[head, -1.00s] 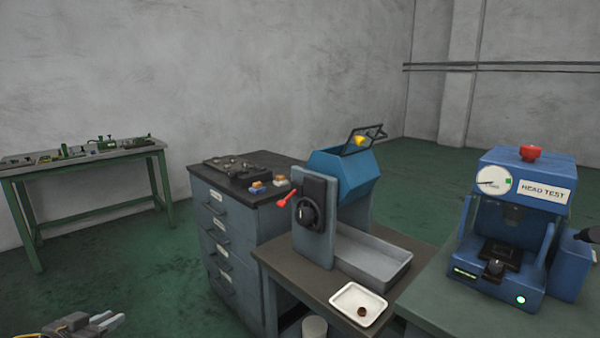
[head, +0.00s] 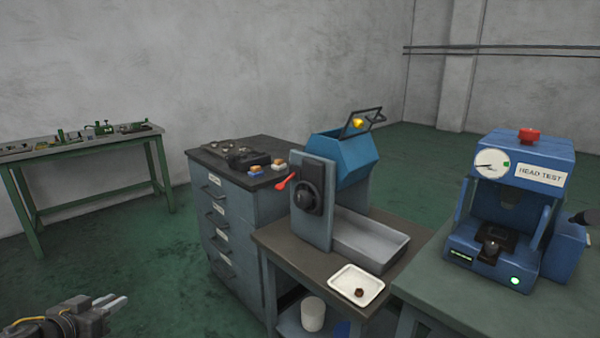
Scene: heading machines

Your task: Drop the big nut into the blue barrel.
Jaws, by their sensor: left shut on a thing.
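The blue barrel (head: 344,159) is the faceted blue drum on a grey stand with a black hub and a red handle. Its framed lid (head: 362,122) with a yellow knob is tilted up; the inside of the drum is hidden. My left gripper (head: 115,303) is at the lower left, over the floor and well away from the barrel. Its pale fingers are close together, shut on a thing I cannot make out. A small dark brown piece (head: 360,292) lies in the white tray; I cannot tell whether it is a nut.
A white tray (head: 345,282) and a grey bin (head: 372,238) sit below the barrel on a low table. A drawer cabinet (head: 222,230) stands left of it, a blue head-test machine (head: 522,205) right. A green bench (head: 80,143) is far left. Floor between is clear.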

